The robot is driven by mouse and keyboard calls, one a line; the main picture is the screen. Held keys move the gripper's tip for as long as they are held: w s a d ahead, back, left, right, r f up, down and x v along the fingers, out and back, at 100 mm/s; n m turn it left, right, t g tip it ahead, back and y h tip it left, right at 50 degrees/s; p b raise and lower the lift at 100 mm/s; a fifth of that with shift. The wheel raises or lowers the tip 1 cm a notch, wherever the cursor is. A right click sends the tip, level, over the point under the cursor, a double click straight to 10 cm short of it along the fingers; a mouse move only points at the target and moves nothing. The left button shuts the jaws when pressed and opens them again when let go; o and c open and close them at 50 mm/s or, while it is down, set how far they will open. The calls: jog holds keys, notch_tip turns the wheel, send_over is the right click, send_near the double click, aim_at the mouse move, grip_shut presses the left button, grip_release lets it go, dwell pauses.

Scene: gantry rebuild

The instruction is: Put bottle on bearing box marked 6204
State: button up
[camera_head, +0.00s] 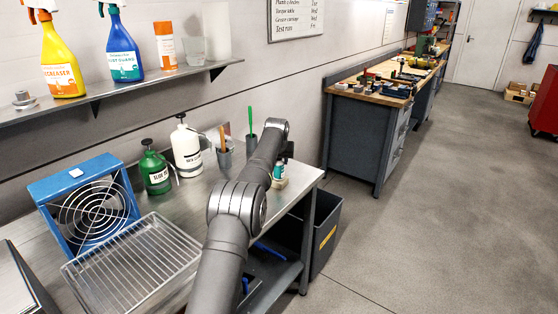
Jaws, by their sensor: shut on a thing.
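A small bottle (279,170) with a white and teal label shows just below the end of my arm, near the right end of the metal bench. My gripper (287,152) is a dark shape there, partly hidden by my own arm, and is shut on the bottle. A small beige box (279,184) shows directly under the bottle on the bench. No marking on it can be read from here. I cannot tell whether the bottle touches the box or hangs just above it.
The metal bench (200,203) also holds a wire rack (135,268), a blue fan (92,205), a green can (155,172), a white can (186,150) and grey cups with tools (225,158). A shelf (150,82) with spray bottles runs above. A dark bin (325,235) stands at right.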

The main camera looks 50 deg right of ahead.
jog(key=o, duration=1)
jog(key=shift+f, duration=0.1)
jog(key=shift+s+a+r, duration=0.15)
jog(key=shift+a+r, duration=0.05)
jog(key=shift+r, duration=0.45)
jog(key=v, duration=1)
jog(key=shift+a+r, duration=0.2)
jog(key=shift+r, duration=0.15)
jog(key=shift+s+f, duration=0.1)
jog(key=shift+s, duration=0.05)
jog(key=x, duration=1.2)
